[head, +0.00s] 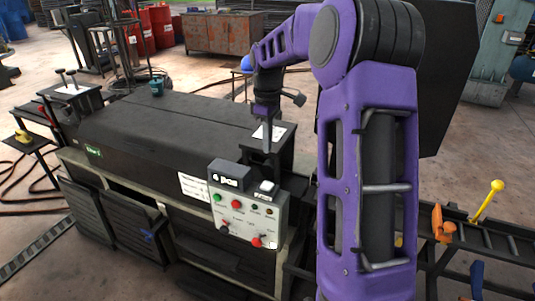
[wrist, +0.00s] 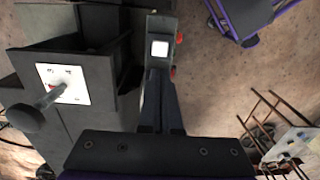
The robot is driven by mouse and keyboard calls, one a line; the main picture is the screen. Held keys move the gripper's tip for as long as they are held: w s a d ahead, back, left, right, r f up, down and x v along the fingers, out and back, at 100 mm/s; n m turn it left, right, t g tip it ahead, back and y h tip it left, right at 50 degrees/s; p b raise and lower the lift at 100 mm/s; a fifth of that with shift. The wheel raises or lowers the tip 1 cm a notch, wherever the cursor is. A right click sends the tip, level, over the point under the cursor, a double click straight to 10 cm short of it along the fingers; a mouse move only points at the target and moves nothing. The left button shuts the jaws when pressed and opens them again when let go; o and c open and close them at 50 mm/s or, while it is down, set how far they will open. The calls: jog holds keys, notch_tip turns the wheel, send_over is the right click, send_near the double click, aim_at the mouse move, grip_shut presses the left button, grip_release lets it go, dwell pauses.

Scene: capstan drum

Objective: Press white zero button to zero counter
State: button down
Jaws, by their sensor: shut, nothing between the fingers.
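The white zero button (head: 267,186) sits on top of the grey control box (head: 248,222), at its right rear corner. The dark counter display (head: 230,175) stands to its left and shows a slanted digit, hard to read, followed by "PCS". In the wrist view the white button (wrist: 159,48) is a bright square just beyond the fingertips. My gripper (head: 267,148) points down behind and above the button, apart from it in the head view. Its fingers (wrist: 159,72) are shut together and empty, lined up with the button.
The control box front has green, red and black buttons and red-tipped knobs (head: 257,241). A lever on a white plate (wrist: 62,85) stands left of my fingers. The long dark machine cover (head: 150,120) lies to the left. A yellow-handled lever (head: 490,195) stands at right.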

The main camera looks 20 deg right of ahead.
aim_at(268, 186)
notch_tip(268, 186, down, 12)
jog(key=shift+f+b, duration=0.15)
jog(key=shift+b, duration=0.35)
jog(key=shift+f+b, duration=0.3)
jog(key=shift+f, duration=0.5)
jog(key=shift+s+f, duration=0.2)
jog(key=shift+f, duration=0.15)
jog(key=shift+a+r+p, duration=0.1)
jog(key=shift+r+p, duration=0.2)
jog(key=shift+r, duration=0.05)
notch_tip(268, 186, up, 14)
jog(key=p, duration=0.3)
jog(key=shift+w+r, duration=0.2)
jog(key=shift+w, duration=0.05)
